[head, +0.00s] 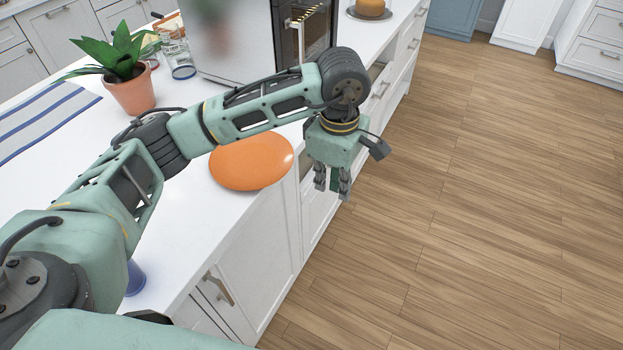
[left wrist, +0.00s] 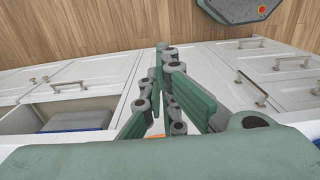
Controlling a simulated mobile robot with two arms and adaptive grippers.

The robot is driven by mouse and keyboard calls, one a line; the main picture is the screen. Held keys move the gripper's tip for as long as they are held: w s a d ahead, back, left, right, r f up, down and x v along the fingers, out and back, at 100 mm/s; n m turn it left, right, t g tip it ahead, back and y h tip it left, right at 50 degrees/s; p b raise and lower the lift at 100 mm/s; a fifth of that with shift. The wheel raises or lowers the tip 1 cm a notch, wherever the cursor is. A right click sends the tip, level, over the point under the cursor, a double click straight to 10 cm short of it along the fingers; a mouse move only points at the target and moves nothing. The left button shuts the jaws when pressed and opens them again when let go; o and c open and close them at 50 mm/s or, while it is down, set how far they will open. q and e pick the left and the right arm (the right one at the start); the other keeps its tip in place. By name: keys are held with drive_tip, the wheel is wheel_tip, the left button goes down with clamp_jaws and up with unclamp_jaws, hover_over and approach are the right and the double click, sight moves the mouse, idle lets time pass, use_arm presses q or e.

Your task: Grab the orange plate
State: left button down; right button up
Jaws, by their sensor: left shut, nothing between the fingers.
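An orange plate (head: 250,163) lies flat on the white counter near its front edge, partly covered by my left forearm in the head view. A small orange patch (left wrist: 261,101) shows behind the fingers in the left wrist view. My left gripper (head: 332,192) hangs pointing down just off the counter's front edge, to the right of the plate and apart from it. Its fingers (left wrist: 165,70) are shut with nothing between them. My right gripper is not in view.
A potted plant (head: 130,92) stands on the counter (head: 60,185) beside a striped cloth (head: 40,118). A blue item (head: 135,278) is partly hidden by my arm. The wood floor (head: 480,200) is clear.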

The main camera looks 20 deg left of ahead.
use_arm(q)
drive_tip(key=w+a+n+p, duration=0.2)
drive_tip(key=w+n, duration=0.1)
drive_tip(key=w, duration=0.5)
drive_tip(key=p, duration=0.6)
approach(287, 159)
wheel_tip(287, 159, down, 6)
drive_tip(key=shift+a+r, duration=0.1)
drive_tip(key=shift+r, duration=0.15)
drive_tip(key=shift+f, duration=0.85)
drive_tip(key=shift+d+f+b, duration=0.2)
drive_tip(key=shift+b, duration=0.2)
drive_tip(key=d, duration=0.3)
drive_tip(key=shift+w+b, duration=0.2)
drive_tip(key=shift+b, duration=0.2)
